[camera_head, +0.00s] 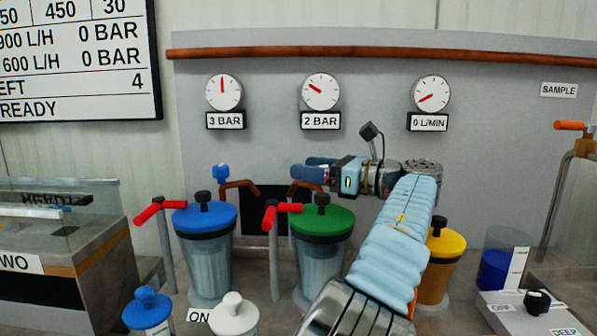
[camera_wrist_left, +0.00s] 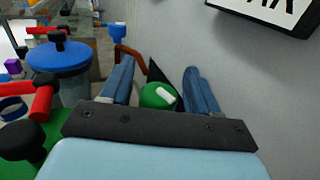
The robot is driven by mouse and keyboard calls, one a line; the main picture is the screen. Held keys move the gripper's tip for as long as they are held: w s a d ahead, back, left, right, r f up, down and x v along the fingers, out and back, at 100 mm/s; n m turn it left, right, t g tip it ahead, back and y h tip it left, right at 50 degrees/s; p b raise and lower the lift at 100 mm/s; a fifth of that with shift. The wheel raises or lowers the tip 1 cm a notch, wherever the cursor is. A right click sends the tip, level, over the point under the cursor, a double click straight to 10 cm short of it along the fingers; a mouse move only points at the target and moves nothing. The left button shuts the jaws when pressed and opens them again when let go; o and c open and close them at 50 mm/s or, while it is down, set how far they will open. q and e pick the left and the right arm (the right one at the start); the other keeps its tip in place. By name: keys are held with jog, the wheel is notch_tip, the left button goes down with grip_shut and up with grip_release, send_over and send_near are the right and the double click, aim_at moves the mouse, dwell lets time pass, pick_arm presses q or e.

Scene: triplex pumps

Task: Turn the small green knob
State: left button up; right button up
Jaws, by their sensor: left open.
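The small green knob (camera_wrist_left: 152,97), round with a white pointer mark, shows in the left wrist view between the two blue fingers of my left gripper (camera_wrist_left: 158,68). The fingers are apart, one on each side of the knob in the picture; I cannot tell whether they touch it. In the head view my left gripper (camera_head: 307,167) points left, above the green-lidded canister (camera_head: 320,218). The small knob cannot be made out there, as the fingers and wrist cover that area. My right gripper is not in view.
A blue-lidded canister (camera_head: 205,218) and a red-handled valve (camera_head: 270,218) stand to the left. A blue tap knob (camera_head: 221,171) on a copper pipe is close by. A yellow-lidded canister (camera_head: 446,243) is partly behind my arm. The grey panel (camera_head: 270,85) rises behind.

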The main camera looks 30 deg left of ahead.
pick_arm(q)
jog(key=shift+s+r, duration=0.1)
jog(key=c, duration=1)
jog(key=shift+o, duration=0.2)
jog(key=shift+f+m+t+b, duration=0.2)
jog(key=shift+m+t+b, duration=0.5)
jog(key=shift+t, duration=0.4)
jog(key=m+t, duration=0.1)
jog(key=t, duration=0.1)
jog(key=shift+w+r+m+t+b, duration=0.15)
jog(key=shift+w+m+t+b, duration=0.15)
jog(key=shift+m+t+b, duration=0.1)
jog(key=o, duration=1)
jog(key=shift+c, duration=0.2)
jog(key=shift+d, duration=0.1)
